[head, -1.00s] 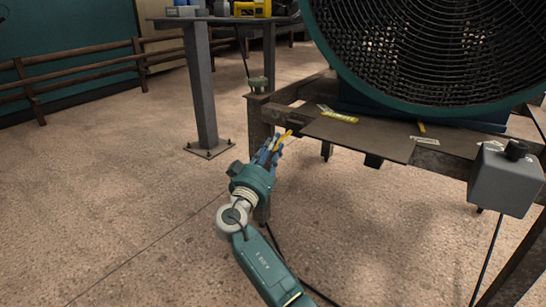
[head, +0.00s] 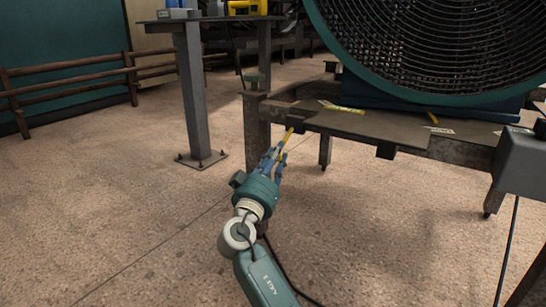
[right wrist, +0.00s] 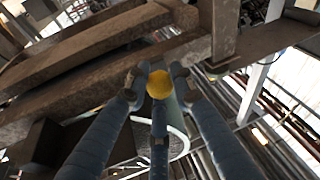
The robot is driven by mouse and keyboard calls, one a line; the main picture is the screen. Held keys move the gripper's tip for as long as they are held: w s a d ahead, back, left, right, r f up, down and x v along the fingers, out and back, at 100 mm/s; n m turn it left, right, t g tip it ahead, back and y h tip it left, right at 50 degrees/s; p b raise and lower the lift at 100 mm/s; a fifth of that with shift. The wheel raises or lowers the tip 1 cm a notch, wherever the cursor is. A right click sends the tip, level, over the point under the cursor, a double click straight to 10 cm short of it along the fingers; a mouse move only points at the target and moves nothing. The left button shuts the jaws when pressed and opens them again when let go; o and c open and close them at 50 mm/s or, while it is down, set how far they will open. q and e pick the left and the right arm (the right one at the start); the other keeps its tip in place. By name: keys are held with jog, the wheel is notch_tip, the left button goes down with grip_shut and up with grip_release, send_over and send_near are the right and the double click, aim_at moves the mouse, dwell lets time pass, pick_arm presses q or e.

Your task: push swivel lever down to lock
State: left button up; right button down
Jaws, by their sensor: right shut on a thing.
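In the right wrist view, the lever's round yellow end (right wrist: 159,84) sits between the blue fingers of my right gripper (right wrist: 155,82). The fingers are closed around it. The rest of the lever is hidden behind its end in that view. My left gripper is not in view.
A grey box (head: 524,163) with a cable hangs at the right of the rack. A tall metal table (head: 192,90) stands behind on the left, beside a wooden rail fence (head: 70,90). The floor at left is clear.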

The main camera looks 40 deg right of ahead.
jog(key=shift+w+d+f+b, duration=0.15)
jog(key=shift+d+f+b, duration=0.2)
jog(key=shift+d+f, duration=0.35)
dwell(0.4)
jog(key=c, duration=1.7)
grip_release()
jog(key=shift+a+f, duration=0.1)
jog(key=shift+f, duration=0.05)
jog(key=shift+c, duration=0.2)
jog(key=shift+o, duration=1.1)
jog(key=shift+f+g, duration=0.15)
jog(key=shift+g, duration=0.15)
jog(key=shift+r, duration=0.25)
jog(key=shift+w+r, duration=0.1)
jog(key=shift+r, duration=0.15)
notch_tip(320, 180, up, 9)
jog(key=shift+r, duration=0.15)
